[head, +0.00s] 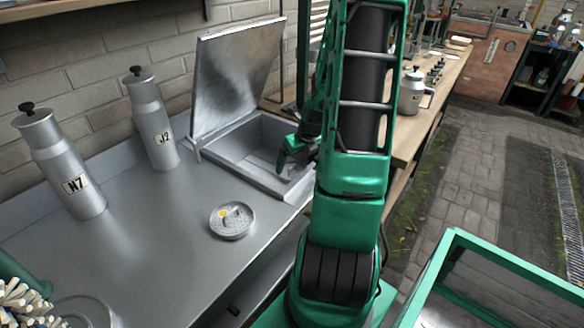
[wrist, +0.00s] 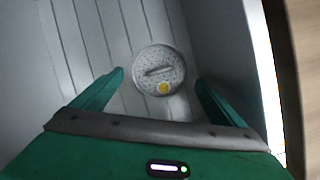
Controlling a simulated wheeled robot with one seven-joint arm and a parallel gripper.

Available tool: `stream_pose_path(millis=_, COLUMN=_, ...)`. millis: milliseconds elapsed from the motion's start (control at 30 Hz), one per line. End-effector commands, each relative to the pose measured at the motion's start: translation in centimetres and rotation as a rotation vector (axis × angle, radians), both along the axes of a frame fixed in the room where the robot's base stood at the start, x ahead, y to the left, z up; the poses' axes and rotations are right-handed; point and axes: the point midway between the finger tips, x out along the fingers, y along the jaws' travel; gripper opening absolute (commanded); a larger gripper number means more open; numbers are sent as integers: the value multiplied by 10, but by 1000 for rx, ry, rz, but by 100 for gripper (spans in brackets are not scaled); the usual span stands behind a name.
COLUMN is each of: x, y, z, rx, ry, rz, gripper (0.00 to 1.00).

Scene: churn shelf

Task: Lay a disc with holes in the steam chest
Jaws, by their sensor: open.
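The steam chest (head: 243,175) is an open metal box set in the steel counter, its lid (head: 240,75) raised. A round grey disc with holes (wrist: 158,70), with a bar handle and a yellow dot, lies on the chest's slatted floor (wrist: 85,35) in the wrist view. My gripper (head: 287,158) is at the chest's opening, green fingers apart. In the wrist view, the disc shows between and beyond the fingertips, apart from them. My arm hides the chest's right side in the head view. A similar disc (head: 232,221) lies on the counter in front of the chest.
Two metal churns, marked N7 (head: 62,165) and J2 (head: 152,125), stand left of the chest near the wall. A glass jar and pale sticks (head: 22,302) are at the lower left. The middle of the counter (head: 145,235) is clear.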

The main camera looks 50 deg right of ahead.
Motion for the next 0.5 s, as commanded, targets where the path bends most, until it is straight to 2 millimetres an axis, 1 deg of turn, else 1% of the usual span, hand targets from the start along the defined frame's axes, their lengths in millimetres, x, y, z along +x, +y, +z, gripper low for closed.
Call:
stream_pose_path(millis=33, x=-3, y=0, z=9, rx=-4, ry=-2, rz=-1, gripper=93)
stream_pose_path(millis=300, x=-18, y=6, z=48, rx=-3, ry=-2, rz=0, gripper=93)
stream_pose_path(millis=500, x=-26, y=8, z=67, rx=-1, ry=-1, rz=0, gripper=93)
